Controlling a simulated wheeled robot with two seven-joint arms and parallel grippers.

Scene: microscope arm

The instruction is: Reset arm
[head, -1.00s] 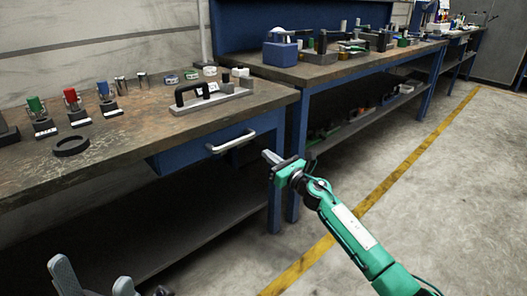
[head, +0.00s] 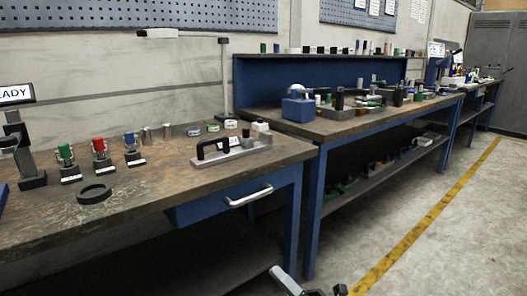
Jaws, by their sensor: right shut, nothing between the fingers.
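My right gripper (head: 277,272) shows only in part at the bottom edge of the head view, right of the middle. Its grey fingers are shut and empty, below the drawer handle (head: 249,197) and apart from the bench. Most of the right arm is below the picture. My left gripper is out of view.
A second bench (head: 345,128) carries a blue box (head: 298,106). Floor at right is clear, with a yellow line (head: 430,217).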

